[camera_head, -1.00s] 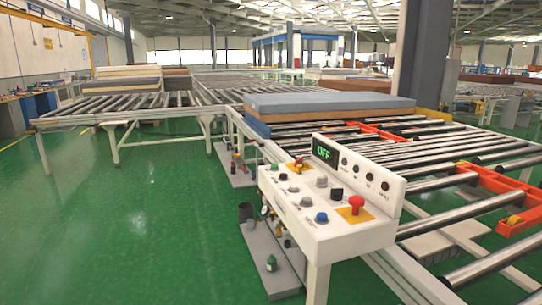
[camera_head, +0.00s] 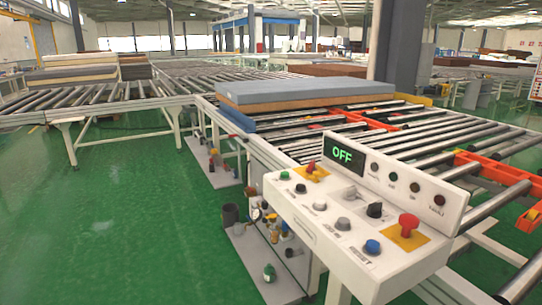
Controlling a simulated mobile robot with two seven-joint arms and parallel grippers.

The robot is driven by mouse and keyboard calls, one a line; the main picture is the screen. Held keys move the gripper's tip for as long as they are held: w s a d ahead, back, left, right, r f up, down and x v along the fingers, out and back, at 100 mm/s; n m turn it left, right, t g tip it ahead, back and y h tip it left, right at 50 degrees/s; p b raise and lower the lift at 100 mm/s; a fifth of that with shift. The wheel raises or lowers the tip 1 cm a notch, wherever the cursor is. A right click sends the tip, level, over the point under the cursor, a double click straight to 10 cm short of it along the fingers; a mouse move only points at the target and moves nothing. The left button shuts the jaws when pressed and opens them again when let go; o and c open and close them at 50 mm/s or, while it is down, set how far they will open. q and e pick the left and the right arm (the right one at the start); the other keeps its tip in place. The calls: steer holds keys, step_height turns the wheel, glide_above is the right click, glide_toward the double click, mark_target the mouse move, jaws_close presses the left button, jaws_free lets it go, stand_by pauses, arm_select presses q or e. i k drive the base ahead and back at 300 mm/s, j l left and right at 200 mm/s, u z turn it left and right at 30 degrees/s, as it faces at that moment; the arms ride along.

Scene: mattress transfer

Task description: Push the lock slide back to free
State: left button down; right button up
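A white control panel (camera_head: 330,238) stands at the front right, with a small display (camera_head: 344,155) reading OFF in green. On it are a red knob on a yellow plate (camera_head: 312,169), a large red mushroom button (camera_head: 408,225), a blue button (camera_head: 372,246), a green button (camera_head: 285,175) and black and grey knobs. Below its left side, valves and gauges (camera_head: 270,225) sit on a grey floor plate. I cannot make out which part is the lock slide. Neither of my grippers shows in this view.
A roller conveyor (camera_head: 440,135) runs behind the panel, with orange transfer units (camera_head: 490,170) among its rollers. A grey-topped mattress (camera_head: 300,92) lies on it. More mattresses (camera_head: 80,72) are stacked on the left conveyor. The green floor (camera_head: 110,220) at left is open.

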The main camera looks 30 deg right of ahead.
mark_target(316, 174)
steer(key=i+j+z, duration=0.1)
steer(key=i, duration=0.45)
steer(key=i+j+z, duration=0.15)
steer(key=i, duration=0.35)
steer(key=i+z, duration=0.3)
steer(key=z, duration=0.2)
steer(key=i+j+z, duration=0.2)
steer(key=z, duration=0.3)
steer(key=i+j+z, duration=0.15)
steer(key=i+z, duration=0.15)
steer(key=z, duration=0.2)
steer(key=i+j+z, duration=0.25)
steer(key=z, duration=0.25)
steer(key=i+j+z, duration=0.4)
steer(key=j+z, duration=0.2)
steer(key=l, duration=0.1)
